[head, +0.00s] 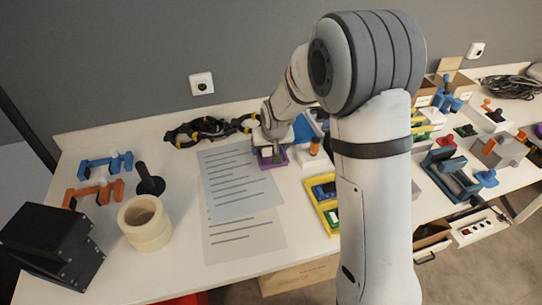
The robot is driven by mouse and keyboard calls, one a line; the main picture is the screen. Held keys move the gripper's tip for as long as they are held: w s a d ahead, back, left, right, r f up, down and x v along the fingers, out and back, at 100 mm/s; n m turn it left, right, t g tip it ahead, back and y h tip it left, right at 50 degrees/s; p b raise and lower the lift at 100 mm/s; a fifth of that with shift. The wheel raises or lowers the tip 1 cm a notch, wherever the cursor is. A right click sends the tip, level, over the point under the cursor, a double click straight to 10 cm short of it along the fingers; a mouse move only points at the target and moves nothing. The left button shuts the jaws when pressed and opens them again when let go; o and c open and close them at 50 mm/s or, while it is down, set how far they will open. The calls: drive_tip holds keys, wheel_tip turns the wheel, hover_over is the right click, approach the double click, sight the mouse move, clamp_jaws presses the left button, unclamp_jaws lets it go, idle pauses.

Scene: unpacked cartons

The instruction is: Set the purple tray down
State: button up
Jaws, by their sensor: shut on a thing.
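The purple tray (271,163) is a small shallow box with something white in it, towards the back middle of the white table. My gripper (267,150) is over it and shut on it. My own arm comes from the right front and hides part of the area right of the tray. Whether the tray touches the table or is slightly above it, I cannot tell.
Printed sheets (230,182) lie left of the tray. A yellow tray (323,196) and an orange-topped white item (314,152) stand to the right. A tape roll (144,222) stands front left.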

sight(271, 154)
drive_tip(key=shift+f, duration=1.85)
drive_tip(key=shift+f, duration=0.1)
drive_tip(key=o, duration=1.4)
